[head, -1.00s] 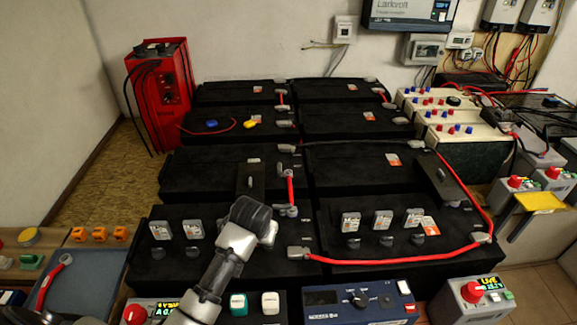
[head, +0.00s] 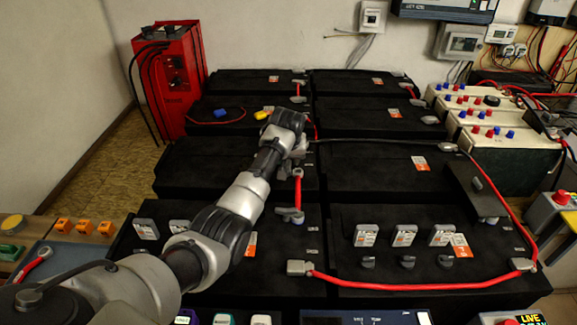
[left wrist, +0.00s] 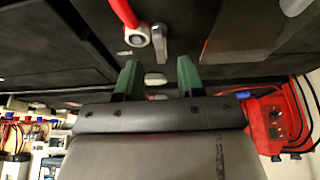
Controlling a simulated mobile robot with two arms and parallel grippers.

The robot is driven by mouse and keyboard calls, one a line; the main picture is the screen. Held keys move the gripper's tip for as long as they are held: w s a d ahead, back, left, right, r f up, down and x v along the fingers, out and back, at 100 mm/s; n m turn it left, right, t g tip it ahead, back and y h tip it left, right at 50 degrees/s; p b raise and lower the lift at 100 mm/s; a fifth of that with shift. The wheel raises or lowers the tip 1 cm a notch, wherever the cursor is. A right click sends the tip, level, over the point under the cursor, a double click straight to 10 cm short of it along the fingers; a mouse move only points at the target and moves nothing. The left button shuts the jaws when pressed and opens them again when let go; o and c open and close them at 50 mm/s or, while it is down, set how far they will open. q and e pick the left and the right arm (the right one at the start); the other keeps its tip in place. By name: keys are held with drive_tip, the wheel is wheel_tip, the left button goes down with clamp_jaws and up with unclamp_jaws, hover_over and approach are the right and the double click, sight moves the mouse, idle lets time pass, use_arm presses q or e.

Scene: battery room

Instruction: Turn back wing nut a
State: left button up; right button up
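My left gripper shows in the left wrist view (left wrist: 159,82) as two green fingers, apart and with nothing between them. Just beyond the fingertips, a red cable's ring lug (left wrist: 136,37) lies beside a grey upright piece (left wrist: 160,43). Whether this piece is wing nut a, I cannot tell; no letter is readable. In the head view, my left arm reaches over the batteries, and its hand is near the upper end of a short red cable (head: 298,190). A grey terminal fitting (head: 290,214) sits at that cable's lower end. My right gripper is not in view.
Black batteries (head: 375,167) fill the middle. A long red cable (head: 420,284) crosses the right front battery, where several grey tags (head: 404,235) stand. A red charger (head: 170,80) is at the back left. Cream units (head: 480,115) stand at the right.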

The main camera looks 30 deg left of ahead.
sight(288, 165)
use_arm(q)
drive_tip(key=shift+b+x, duration=0.45)
drive_tip(key=shift+x, duration=1.65)
clamp_jaws()
